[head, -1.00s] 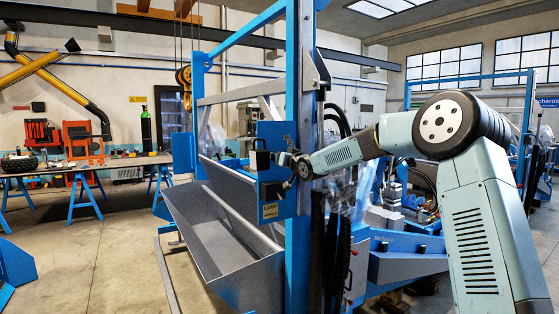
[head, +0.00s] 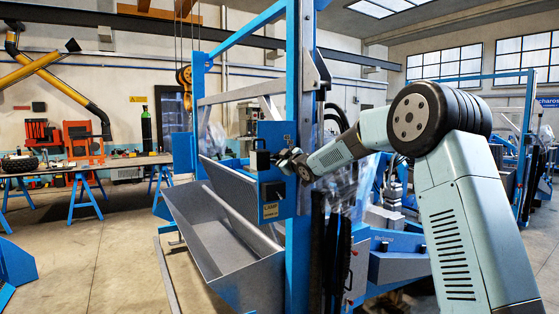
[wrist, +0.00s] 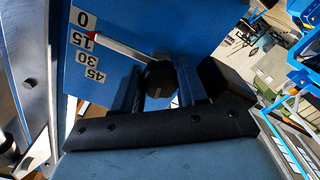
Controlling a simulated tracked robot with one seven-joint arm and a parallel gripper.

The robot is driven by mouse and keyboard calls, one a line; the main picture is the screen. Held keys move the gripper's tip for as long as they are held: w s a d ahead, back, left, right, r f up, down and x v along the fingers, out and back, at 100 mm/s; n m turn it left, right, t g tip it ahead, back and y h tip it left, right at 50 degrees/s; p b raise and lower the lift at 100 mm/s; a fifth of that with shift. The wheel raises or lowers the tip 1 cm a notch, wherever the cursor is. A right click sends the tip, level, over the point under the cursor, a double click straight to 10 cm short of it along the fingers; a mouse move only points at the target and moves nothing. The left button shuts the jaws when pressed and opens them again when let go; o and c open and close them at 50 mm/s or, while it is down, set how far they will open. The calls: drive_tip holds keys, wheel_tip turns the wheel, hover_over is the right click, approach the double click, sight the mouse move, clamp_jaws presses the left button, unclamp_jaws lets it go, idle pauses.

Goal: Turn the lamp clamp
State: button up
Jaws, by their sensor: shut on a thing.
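The lamp clamp is a dark knob (wrist: 159,78) on a blue panel (wrist: 125,28) in the wrist view. A white pointer with a red tip (wrist: 92,43) runs from the knob to the scale, its tip by the 15 mark. My gripper (wrist: 157,97) is shut on the knob, one finger on each side. In the head view my gripper (head: 284,160) is at the blue lamp box (head: 275,135) on the upright post, and the knob is hard to make out there. A yellow lamp label (head: 270,211) is low on the box.
A black block (wrist: 226,82) stands right of the fingers in the wrist view. A grey sheet-metal trough (head: 215,235) is below and left of the box. A blue post (head: 298,250) rises beside it. Open floor (head: 95,260) lies at left.

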drive_tip(key=shift+f+n, duration=0.2)
drive_tip(key=shift+n, duration=1.8)
drive_tip(key=o, duration=1.1)
drive_tip(key=shift+r, duration=0.1)
drive_tip(key=shift+c, duration=0.2)
drive_tip(key=v, duration=1.3)
drive_tip(key=shift+s+d, duration=0.25)
drive_tip(key=shift+s, duration=0.05)
